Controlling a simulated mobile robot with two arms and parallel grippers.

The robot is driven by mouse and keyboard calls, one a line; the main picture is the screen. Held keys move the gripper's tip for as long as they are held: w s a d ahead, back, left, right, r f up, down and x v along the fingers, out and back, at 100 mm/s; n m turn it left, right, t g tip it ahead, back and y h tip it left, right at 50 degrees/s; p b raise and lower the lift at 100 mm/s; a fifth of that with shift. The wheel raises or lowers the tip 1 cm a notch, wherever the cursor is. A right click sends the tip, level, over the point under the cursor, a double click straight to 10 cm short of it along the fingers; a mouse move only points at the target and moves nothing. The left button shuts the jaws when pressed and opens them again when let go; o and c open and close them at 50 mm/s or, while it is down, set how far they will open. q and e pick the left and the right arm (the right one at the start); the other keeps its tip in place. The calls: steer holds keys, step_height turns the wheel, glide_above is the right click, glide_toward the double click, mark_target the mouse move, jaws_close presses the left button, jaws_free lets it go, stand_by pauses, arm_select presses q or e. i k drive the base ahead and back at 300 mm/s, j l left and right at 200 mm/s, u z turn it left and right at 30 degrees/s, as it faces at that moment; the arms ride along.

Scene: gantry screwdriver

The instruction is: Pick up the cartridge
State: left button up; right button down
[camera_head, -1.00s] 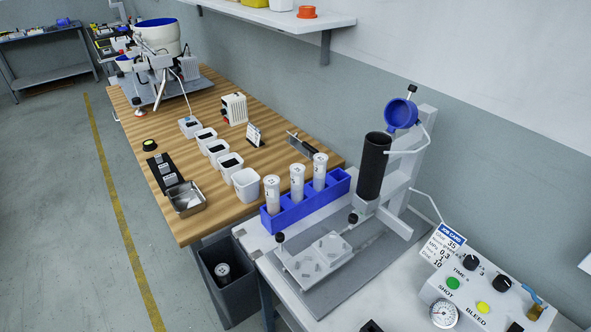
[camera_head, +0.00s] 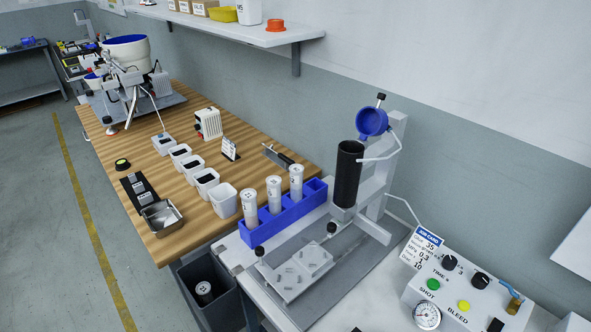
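Three white cartridges stand upright in a blue rack on the light bench: a left one (camera_head: 249,207), a middle one (camera_head: 274,194) and a right one (camera_head: 296,181). The blue rack (camera_head: 285,222) has an empty slot at its right end. Another white cylinder, like a cartridge, sits in the dark bin (camera_head: 204,290) on the floor side. A black cylinder holder (camera_head: 347,174) with an open blue cap (camera_head: 372,122) stands on the grey stand right of the rack. Neither of my grippers is in view.
A grey fixture plate (camera_head: 300,268) with posts lies in front of the rack. A control box (camera_head: 462,290) with buttons and a gauge is at lower right. White bins (camera_head: 206,180) and a metal tray (camera_head: 161,216) are on the wooden table. A shelf (camera_head: 270,36) hangs above.

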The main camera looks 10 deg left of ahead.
mark_target(273, 182)
steer(key=j+z, duration=0.4)
steer(key=k+j+z, duration=0.15)
steer(key=z, duration=0.25)
steer(key=k+j+z, duration=0.2)
steer(key=j+z, duration=0.2)
